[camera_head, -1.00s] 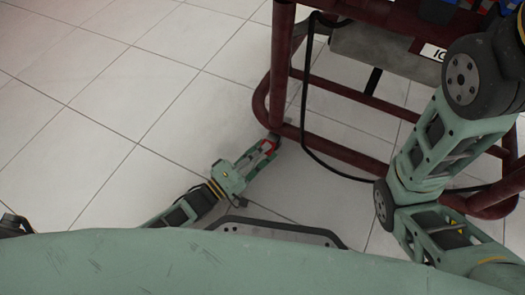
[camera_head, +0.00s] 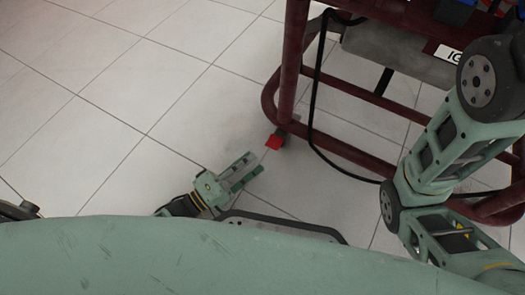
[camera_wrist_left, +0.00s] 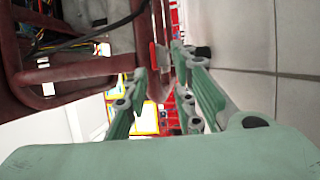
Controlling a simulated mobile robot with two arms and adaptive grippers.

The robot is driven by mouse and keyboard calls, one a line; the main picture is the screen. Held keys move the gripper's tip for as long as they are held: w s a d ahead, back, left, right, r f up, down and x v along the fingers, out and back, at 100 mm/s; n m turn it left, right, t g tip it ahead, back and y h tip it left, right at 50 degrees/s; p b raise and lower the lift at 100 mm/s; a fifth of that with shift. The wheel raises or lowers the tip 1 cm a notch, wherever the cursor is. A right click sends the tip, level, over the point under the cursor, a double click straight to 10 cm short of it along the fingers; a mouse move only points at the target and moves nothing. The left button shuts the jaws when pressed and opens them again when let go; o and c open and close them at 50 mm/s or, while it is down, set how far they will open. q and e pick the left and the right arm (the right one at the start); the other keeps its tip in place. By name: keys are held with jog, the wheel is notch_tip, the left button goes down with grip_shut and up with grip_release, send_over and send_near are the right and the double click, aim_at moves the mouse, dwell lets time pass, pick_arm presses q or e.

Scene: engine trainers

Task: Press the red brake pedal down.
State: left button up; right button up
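The red brake pedal (camera_head: 275,142) is a small red pad low at the near left corner of the dark red frame, close to the floor. My left gripper (camera_head: 255,165) is just below and left of it in the head view, apart from it, with its fingers spread and nothing between them. In the left wrist view, the open left gripper (camera_wrist_left: 160,72) points toward the frame, and the narrow red pedal (camera_wrist_left: 153,56) shows just beyond the fingertips. How far the pedal is pressed cannot be told. My right gripper is out of view.
The dark red tube frame (camera_head: 291,65) of the engine trainer stands at the right, with a grey box (camera_head: 400,55) and a black cable (camera_head: 312,110) hanging from it. The tiled floor (camera_head: 110,90) at the left is clear.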

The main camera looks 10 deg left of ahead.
pick_arm(q)
jog(key=v, duration=0.4)
jog(key=shift+s+a, duration=0.1)
dwell(0.5)
